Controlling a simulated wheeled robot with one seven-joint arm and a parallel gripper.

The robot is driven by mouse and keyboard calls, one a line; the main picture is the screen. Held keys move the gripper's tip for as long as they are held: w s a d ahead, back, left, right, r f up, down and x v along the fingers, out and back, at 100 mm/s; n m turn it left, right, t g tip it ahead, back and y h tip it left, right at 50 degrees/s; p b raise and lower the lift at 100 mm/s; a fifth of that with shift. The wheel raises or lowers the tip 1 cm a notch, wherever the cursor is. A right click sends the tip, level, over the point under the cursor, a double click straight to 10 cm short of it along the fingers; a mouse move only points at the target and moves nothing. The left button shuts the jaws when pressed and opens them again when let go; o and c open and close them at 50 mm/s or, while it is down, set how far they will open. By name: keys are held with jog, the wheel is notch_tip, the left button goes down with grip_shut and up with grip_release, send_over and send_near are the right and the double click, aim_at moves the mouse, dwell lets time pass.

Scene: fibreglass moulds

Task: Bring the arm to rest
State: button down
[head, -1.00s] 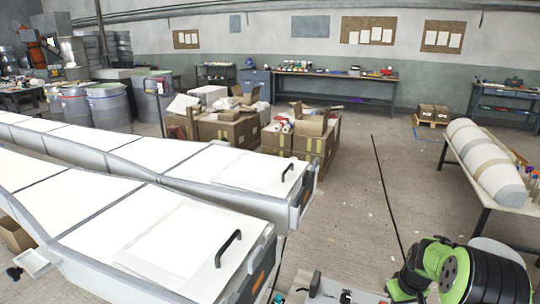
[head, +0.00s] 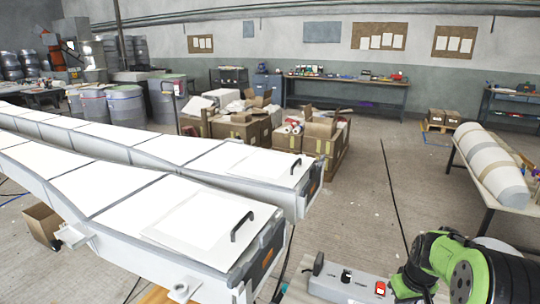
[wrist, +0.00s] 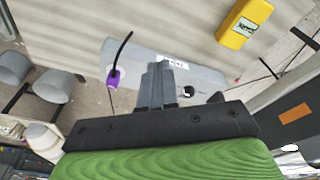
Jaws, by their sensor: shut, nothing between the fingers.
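My arm, green and black, shows at the lower right of the head view (head: 470,272). I cannot make out its fingers there. In the wrist view my gripper (wrist: 158,84) has its two grey fingers together, with nothing between them. Beyond the fingertips is a grey box or panel (wrist: 205,80) with a white label. A purple piece (wrist: 113,78) with a black lead shows at its left side. The fingers overlap the panel in the picture; I cannot tell how far apart they are.
Long white moulds (head: 130,190) fill the left and middle of the head view. A grey control box (head: 345,285) with a red button stands beside my arm. A table (head: 458,160) bears a wrapped form at right. A yellow object (wrist: 243,23) shows in the wrist view. Floor is clear mid-right.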

jog(key=s+a+r+t+p, duration=0.1)
jog(key=s+a+r, duration=0.5)
jog(key=r, duration=0.2)
jog(key=s+a+r+t, duration=0.1)
jog(key=s+a+r, duration=0.5)
jog(key=a+r, duration=0.15)
jog(key=s+a+r, duration=0.1)
jog(key=s+a, duration=0.1)
jog(key=s, duration=0.5)
jog(key=s+a+r+m+t, duration=0.1)
jog(key=s+a, duration=0.1)
jog(key=s, duration=0.4)
jog(key=shift+s+a+t+p, duration=0.25)
jog(key=shift+s+t+p, duration=0.1)
jog(key=shift+p, duration=0.1)
